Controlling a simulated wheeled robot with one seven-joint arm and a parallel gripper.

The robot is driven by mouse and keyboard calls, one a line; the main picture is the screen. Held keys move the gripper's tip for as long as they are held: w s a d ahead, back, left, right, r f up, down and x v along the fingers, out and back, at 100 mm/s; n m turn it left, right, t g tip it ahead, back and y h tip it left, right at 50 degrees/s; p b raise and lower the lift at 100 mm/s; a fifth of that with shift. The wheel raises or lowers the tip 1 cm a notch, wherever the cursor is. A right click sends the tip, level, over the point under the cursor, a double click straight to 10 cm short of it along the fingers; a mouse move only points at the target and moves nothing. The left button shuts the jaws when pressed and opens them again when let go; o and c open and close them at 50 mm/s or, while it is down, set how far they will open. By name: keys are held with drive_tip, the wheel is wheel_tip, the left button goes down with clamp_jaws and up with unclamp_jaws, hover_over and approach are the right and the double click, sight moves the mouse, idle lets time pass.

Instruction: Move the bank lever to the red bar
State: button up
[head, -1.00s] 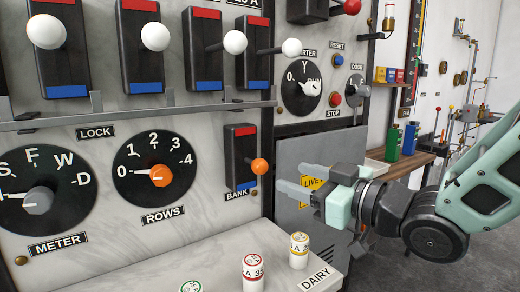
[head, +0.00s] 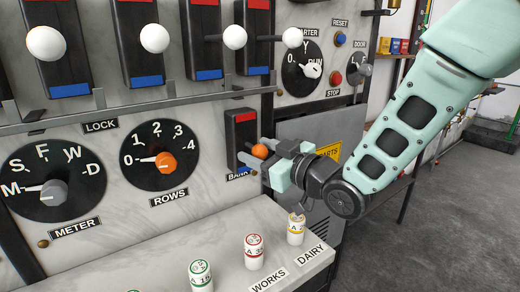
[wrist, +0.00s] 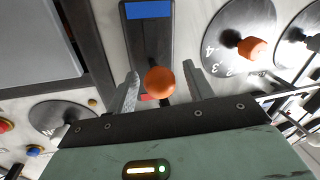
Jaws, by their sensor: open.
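The bank lever's orange ball knob (head: 259,151) sticks out from a dark plate above the BANK label. The plate has a red bar (head: 244,117) at its top and a blue bar (head: 242,171) at its bottom. The knob sits nearer the blue end. My gripper (head: 257,153) is open, with its fingers reaching to either side of the knob. In the wrist view the knob (wrist: 160,81) is between the two spread fingers, with visible gaps. There the blue bar (wrist: 147,10) shows at the top, and the red bar is mostly hidden behind the knob.
The ROWS dial (head: 158,160) is left of the lever. A rail (head: 150,108) runs above, under several white-knobbed levers. A ledge (head: 225,270) below holds several small capped cylinders, one (head: 296,229) under my gripper. A grey panel door is right of the lever.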

sight(243, 141)
drive_tip(key=shift+c, duration=0.3)
clamp_jaws()
drive_tip(key=r+g+h+p, duration=0.1)
drive_tip(key=p, duration=0.2)
drive_tip(key=shift+w+r, duration=0.1)
drive_tip(key=shift+r, duration=0.25)
drive_tip(key=p, duration=0.2)
drive_tip(key=r+g+h+p, duration=0.1)
drive_tip(key=p, duration=0.2)
drive_tip(key=shift+w+a+r+m+g, duration=0.1)
drive_tip(key=shift+a+r+m+g, duration=0.1)
drive_tip(key=shift+m+g, duration=0.1)
drive_tip(key=g+h+p, duration=0.1)
drive_tip(key=p, duration=0.1)
drive_tip(key=r+p, duration=0.1)
drive_tip(key=p, duration=0.2)
drive_tip(key=shift+w+a+g+h, duration=0.1)
drive_tip(key=shift+w+g+h, duration=0.15)
drive_tip(key=shift+g+h, duration=0.15)
drive_tip(key=p, duration=0.2)
drive_tip(key=shift+w+a+g+h+p, duration=0.1)
drive_tip(key=shift+g+h+p, duration=0.2)
drive_tip(key=shift+g, duration=0.1)
drive_tip(key=shift+p, duration=0.3)
drive_tip(key=shift+o, duration=0.3)
unclamp_jaws()
drive_tip(key=shift+f, duration=0.1)
